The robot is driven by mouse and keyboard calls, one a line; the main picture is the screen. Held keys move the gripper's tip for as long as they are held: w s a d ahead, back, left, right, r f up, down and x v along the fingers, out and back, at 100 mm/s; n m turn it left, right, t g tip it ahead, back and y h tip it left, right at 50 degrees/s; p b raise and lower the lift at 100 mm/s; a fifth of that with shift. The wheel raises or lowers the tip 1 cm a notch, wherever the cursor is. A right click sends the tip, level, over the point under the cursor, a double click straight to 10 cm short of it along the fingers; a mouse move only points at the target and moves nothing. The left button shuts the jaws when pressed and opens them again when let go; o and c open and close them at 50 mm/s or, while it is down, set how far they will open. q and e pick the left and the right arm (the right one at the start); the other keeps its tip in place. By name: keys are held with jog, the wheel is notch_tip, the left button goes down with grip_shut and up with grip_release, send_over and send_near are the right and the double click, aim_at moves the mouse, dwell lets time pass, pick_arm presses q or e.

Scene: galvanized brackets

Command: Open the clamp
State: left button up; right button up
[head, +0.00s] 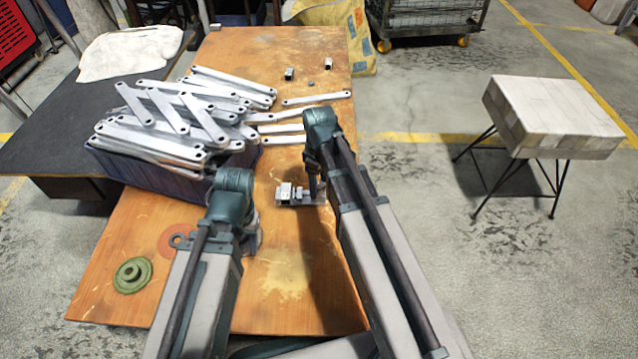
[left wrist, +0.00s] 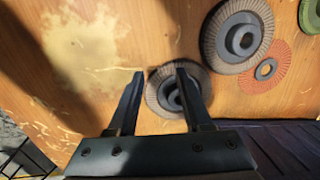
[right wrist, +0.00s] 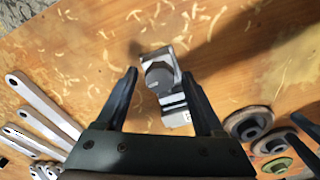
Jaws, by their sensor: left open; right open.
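The clamp (head: 288,196) is a small grey metal device lying on the wooden table, left of my right wrist in the head view. In the right wrist view the clamp (right wrist: 160,76) lies below and between the fingers. My right gripper (right wrist: 159,72) is open above it, with a finger on either side; contact cannot be told. My left gripper (left wrist: 160,72) is open and empty above a grey flap disc (left wrist: 162,96). In the head view its fingers are hidden by my left arm, left of the clamp.
A dark crate (head: 135,178) heaped with galvanized brackets (head: 165,110) stands at the table's left. More brackets lie beside it. A green disc (head: 132,275) and a red disc (head: 172,243) lie near the front left. Bare wood (head: 285,275) lies between my arms.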

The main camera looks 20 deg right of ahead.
jog(key=m, duration=0.4)
dwell(0.4)
grip_shut()
dwell(0.4)
